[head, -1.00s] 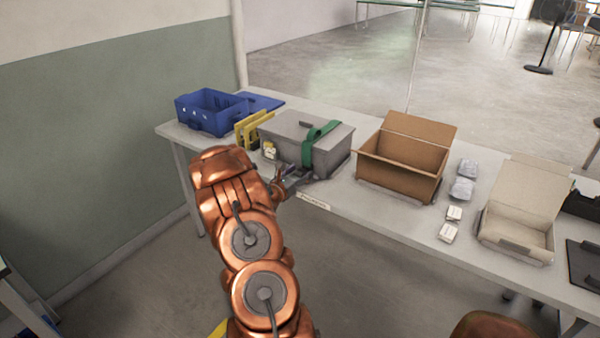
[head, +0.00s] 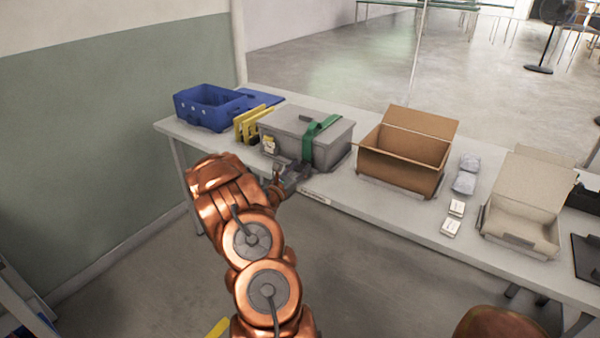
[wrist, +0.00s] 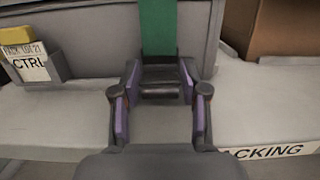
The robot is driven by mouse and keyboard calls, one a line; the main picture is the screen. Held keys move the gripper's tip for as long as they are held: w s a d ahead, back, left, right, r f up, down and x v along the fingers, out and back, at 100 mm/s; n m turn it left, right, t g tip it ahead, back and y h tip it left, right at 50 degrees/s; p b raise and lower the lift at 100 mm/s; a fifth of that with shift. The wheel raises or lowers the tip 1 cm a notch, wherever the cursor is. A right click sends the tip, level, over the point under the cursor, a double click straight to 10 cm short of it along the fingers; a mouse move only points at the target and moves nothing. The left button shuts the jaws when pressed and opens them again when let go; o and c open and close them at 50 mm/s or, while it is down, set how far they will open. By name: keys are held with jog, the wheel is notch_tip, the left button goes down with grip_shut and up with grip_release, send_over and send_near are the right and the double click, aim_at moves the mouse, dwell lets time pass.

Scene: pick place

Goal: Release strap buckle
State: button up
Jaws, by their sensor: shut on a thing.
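A grey lidded case (head: 288,135) stands on the table, with a green strap (head: 312,136) over its lid and down its front. In the wrist view the strap (wrist: 158,28) runs down into a dark buckle (wrist: 160,82) at the foot of the case. My gripper (head: 290,178) is low at the front of the case. In the wrist view my gripper (wrist: 160,88) has its purple-padded fingers on either side of the buckle and is shut on it. The fingers partly cover the buckle's sides.
A blue bin (head: 207,108) and yellow dividers (head: 250,123) stand left of the case. A brown open box (head: 400,165) is close on its right. Small white packs (head: 453,217) and a pale open carton (head: 518,232) lie further right. A labelled holder (wrist: 28,62) stands left of the strap.

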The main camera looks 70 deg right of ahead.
jog(key=shift+f+h+b, duration=0.3)
jog(key=shift+h+b, duration=0.1)
jog(key=shift+b, duration=0.05)
jog(key=shift+r, duration=0.15)
jog(key=o, duration=1.1)
jog(key=shift+w+a, duration=0.1)
jog(key=shift+a, duration=0.05)
jog(key=v, duration=1.1)
jog(key=shift+a+f, duration=0.3)
jog(key=shift+a, duration=0.05)
